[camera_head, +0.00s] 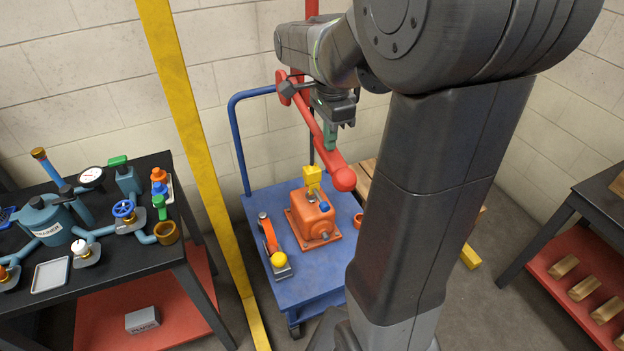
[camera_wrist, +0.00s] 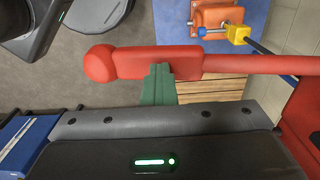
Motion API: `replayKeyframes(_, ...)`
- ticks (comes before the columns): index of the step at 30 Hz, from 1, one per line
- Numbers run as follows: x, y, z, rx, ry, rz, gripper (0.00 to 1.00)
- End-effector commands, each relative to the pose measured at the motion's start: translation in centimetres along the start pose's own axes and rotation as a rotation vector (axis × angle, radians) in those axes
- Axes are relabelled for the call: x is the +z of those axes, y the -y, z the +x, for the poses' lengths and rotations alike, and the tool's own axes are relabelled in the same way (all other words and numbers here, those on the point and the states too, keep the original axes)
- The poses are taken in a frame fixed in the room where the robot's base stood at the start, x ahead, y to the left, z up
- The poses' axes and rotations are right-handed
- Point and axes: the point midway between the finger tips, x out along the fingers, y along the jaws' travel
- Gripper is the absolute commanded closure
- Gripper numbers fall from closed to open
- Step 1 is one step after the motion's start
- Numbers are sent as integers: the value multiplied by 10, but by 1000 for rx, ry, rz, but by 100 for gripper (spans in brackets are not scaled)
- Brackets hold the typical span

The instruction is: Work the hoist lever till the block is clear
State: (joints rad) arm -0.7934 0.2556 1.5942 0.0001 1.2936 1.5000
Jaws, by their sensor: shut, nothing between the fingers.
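The red hoist lever (camera_head: 318,133) slants down to a round red knob (camera_head: 343,179) in the head view. In the wrist view the lever (camera_wrist: 240,64) runs across the picture, with its knob (camera_wrist: 100,64) at the left. My gripper (camera_head: 331,140) has green fingers, shut and empty, at the lever's side near the knob end. In the wrist view the fingertips (camera_wrist: 158,68) overlap the lever's lower edge; I cannot tell whether they touch. An orange motor block (camera_head: 311,219) is at the blue cart (camera_head: 262,203), with a yellow piece (camera_head: 312,177) above it. Whether the block is raised is unclear.
A yellow post (camera_head: 195,140) stands left of the cart. A black bench (camera_head: 100,262) with blue piping is at the left. A shelf with several wooden blocks is at the right.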

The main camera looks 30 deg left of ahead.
Motion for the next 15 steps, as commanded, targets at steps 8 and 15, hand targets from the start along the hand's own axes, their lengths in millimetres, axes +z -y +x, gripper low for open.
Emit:
replayKeyframes(8,0,0,-47,-3,0,0,100)
replayKeyframes(15,0,0,-80,-3,0,0,100)
